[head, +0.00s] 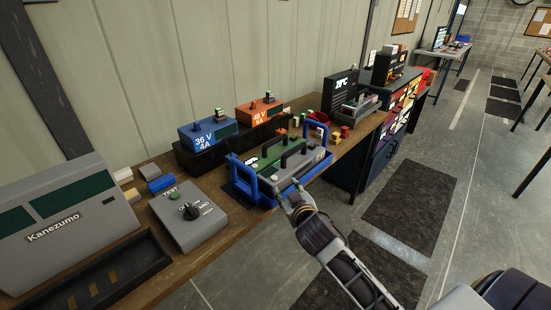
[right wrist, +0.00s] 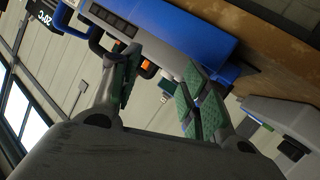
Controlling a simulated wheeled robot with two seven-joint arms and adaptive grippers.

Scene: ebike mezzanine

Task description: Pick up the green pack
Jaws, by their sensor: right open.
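A green pack (head: 270,152) with black parts on top sits in a grey tray with blue upright handles (head: 316,135) on the workbench. My right gripper (head: 298,190) is at the near front edge of this tray, just below the pack in the head view. In the right wrist view my right gripper (right wrist: 160,78) is open, its green-padded fingers apart with nothing between them. A blue and grey body (right wrist: 185,35) lies just beyond the fingertips there; I cannot tell whether they touch it. My left gripper is not in view.
A grey TEST box (head: 187,215) with a knob and a grey Kanezumo unit (head: 55,215) stand left on the bench. Blue (head: 208,132) and orange (head: 259,111) chargers stand behind the tray. The floor in front is clear.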

